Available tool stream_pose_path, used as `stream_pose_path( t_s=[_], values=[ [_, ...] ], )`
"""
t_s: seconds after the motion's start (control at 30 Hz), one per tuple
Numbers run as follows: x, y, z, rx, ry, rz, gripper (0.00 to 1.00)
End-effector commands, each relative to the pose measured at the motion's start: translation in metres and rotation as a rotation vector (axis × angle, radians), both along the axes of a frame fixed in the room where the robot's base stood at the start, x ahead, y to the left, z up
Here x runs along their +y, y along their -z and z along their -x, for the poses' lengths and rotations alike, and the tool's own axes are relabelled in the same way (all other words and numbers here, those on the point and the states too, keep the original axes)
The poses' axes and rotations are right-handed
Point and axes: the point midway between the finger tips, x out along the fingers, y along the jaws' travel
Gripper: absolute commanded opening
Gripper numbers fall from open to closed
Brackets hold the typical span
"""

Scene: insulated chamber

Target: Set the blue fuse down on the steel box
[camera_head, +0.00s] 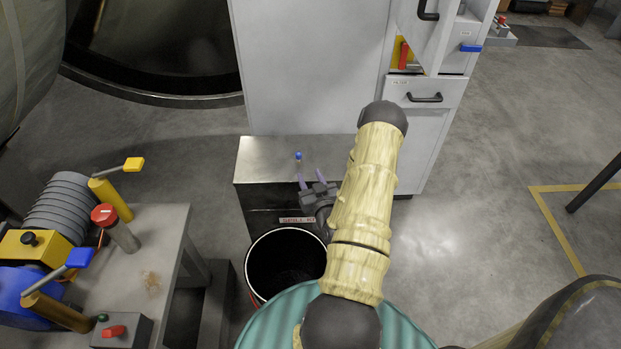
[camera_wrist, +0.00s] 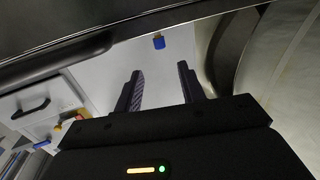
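The blue fuse (camera_head: 298,156) stands upright on the bare top of the steel box (camera_head: 262,161), a little in from its front edge. In the wrist view the blue fuse (camera_wrist: 159,42) shows beyond the fingertips, in line with the gap between them. My gripper (camera_head: 311,178) is at the front edge of the steel box, just in front of the fuse. In the wrist view my gripper (camera_wrist: 160,72) has its two fingers apart, with nothing between them and clear of the fuse.
A black bin (camera_head: 283,263) stands in front of the steel box. A tall grey cabinet (camera_head: 310,65) rises behind it, with an open door at its right. A workbench (camera_head: 150,275) with blue and yellow levers is at the left. The floor on the right is mostly clear.

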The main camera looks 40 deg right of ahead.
Motion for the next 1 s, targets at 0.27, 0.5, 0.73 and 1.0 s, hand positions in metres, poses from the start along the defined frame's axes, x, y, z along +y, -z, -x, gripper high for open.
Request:
stream_pose_path(
  t_s=[0.27,0.5,0.73,1.0],
  values=[
    [0.000,0.000,0.000,0.000,0.000,0.000,0.40],
    [0.000,0.000,-0.001,0.001,-0.002,0.000,0.40],
    [0.021,-0.012,-0.026,0.115,-0.098,0.005,0.40],
    [0.077,-0.040,-0.056,0.434,-0.255,0.004,0.40]
  ],
)
